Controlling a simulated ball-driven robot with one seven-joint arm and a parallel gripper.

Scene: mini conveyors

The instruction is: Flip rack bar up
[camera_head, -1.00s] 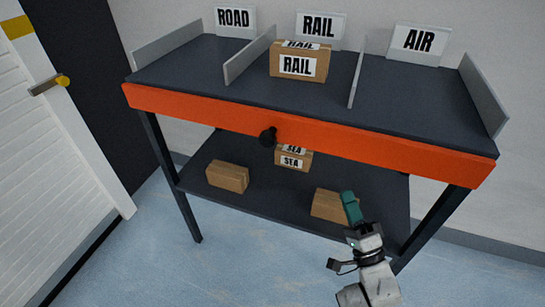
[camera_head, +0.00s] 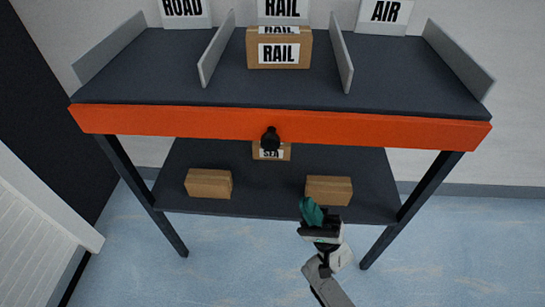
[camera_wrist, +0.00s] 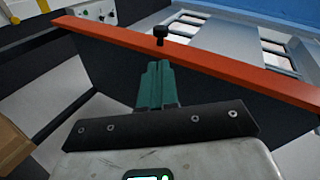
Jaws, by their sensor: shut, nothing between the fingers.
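The orange rack bar (camera_head: 190,122) runs along the front edge of the upper shelf, with a black knob (camera_head: 270,139) at its middle. In the wrist view the bar (camera_wrist: 235,72) crosses slantwise, and its knob (camera_wrist: 160,34) shows beyond my fingertips. My gripper (camera_head: 311,212) is shut and empty, with teal fingers, in front of the lower shelf and below the bar. It is apart from the bar and knob. In the wrist view the shut fingers (camera_wrist: 157,80) point toward the bar.
A RAIL box (camera_head: 279,53) stands on the upper shelf (camera_head: 150,70) between grey dividers. The lower shelf (camera_head: 260,185) holds two plain boxes, left (camera_head: 208,184) and right (camera_head: 328,190), and a SEA box (camera_head: 271,153). Open floor lies in front.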

